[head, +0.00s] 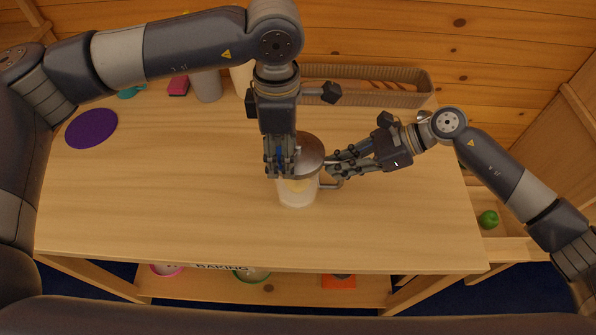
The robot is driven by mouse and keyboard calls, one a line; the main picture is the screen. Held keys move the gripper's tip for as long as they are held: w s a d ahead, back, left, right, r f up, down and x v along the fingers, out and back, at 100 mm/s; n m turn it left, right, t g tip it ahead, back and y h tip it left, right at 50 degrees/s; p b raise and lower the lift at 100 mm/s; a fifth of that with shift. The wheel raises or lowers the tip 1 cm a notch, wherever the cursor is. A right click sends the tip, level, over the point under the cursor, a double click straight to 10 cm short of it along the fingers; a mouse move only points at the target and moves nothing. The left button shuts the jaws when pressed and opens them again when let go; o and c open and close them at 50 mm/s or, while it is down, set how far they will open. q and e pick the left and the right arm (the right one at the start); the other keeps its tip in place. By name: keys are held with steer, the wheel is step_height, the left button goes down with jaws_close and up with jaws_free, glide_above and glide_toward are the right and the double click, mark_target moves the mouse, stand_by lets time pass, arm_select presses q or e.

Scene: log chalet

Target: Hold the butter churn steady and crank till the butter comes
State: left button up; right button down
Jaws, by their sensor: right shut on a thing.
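The butter churn (298,194) stands upright near the middle of the wooden table (180,190). It has a pale body and a rounded grey-brown lid (311,150). A grey side handle (334,184) sticks out on its right. My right gripper (333,165) comes in from the right and is shut on the churn at this handle side. My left gripper (283,172) points down in front of the churn's upper left, covering part of lid and body. Something blue shows between its fingers; whether they grip it is unclear. The crank cannot be made out.
A long woven basket (405,98) with items inside stands at the back. A purple disc (91,128), a pink block (178,86) and a grey cup (207,86) are at the back left. A green fruit (488,219) lies right. The table's left and front are clear.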

arm_select(q)
steer(key=shift+r, duration=0.15)
steer(key=shift+r, duration=3.4)
arm_select(e)
steer(key=c, duration=1.6)
jaws_free()
steer(key=shift+o, duration=0.2)
